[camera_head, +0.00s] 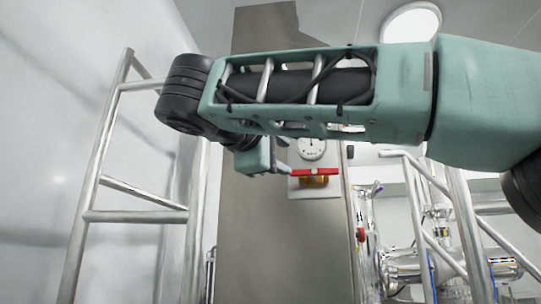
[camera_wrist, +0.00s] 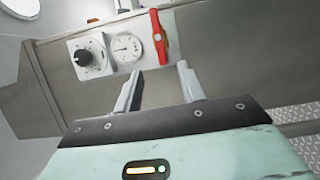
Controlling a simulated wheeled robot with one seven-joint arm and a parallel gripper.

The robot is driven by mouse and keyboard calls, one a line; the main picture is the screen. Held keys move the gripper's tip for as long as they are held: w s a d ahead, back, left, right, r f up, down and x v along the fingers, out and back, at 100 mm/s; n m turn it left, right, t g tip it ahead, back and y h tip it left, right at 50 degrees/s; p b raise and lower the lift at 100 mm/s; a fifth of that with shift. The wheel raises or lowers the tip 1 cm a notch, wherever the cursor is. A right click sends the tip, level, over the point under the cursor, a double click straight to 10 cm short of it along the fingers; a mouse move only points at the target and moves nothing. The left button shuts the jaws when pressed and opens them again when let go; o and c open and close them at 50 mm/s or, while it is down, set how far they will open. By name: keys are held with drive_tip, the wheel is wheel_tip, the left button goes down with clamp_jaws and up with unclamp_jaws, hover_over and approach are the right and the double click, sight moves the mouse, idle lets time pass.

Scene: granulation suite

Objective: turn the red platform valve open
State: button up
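The red valve handle (camera_head: 316,172) is a flat bar over a brass body, fixed to a pale panel on a grey column. In the head view it lies about level, just right of my gripper (camera_head: 284,162). In the wrist view the handle (camera_wrist: 158,36) runs up and down the picture, beyond the fingertips. My gripper (camera_wrist: 158,72) is open, with a clear gap between its two fingers and nothing in it. The fingers appear apart from the handle, though the exact distance is hard to tell.
A round gauge (camera_head: 311,148) sits directly above the valve; a black knob (camera_wrist: 84,58) is on the same panel. Metal railings stand at left (camera_head: 135,216) and right (camera_head: 462,225). Shiny process equipment (camera_head: 405,265) is at lower right.

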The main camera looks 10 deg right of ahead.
drive_tip(key=v, duration=0.3)
drive_tip(key=shift+s+a, duration=0.2)
idle(0.4)
wheel_tip(320, 180, down, 32)
drive_tip(key=n+g+y, duration=0.6)
drive_tip(key=y, duration=0.2)
drive_tip(key=s+d+f+m+g+y, duration=0.2)
drive_tip(key=s+d+f+m+g, duration=0.1)
drive_tip(key=s+f, duration=0.7)
drive_tip(key=s+d+f+m+g+y, duration=0.2)
drive_tip(key=s+d+f+m+g, duration=0.1)
drive_tip(key=s+f, duration=0.7)
wheel_tip(320, 180, down, 3)
drive_tip(key=shift+f+m+g, duration=0.25)
drive_tip(key=shift+m+g, duration=0.65)
drive_tip(key=shift+m, duration=0.2)
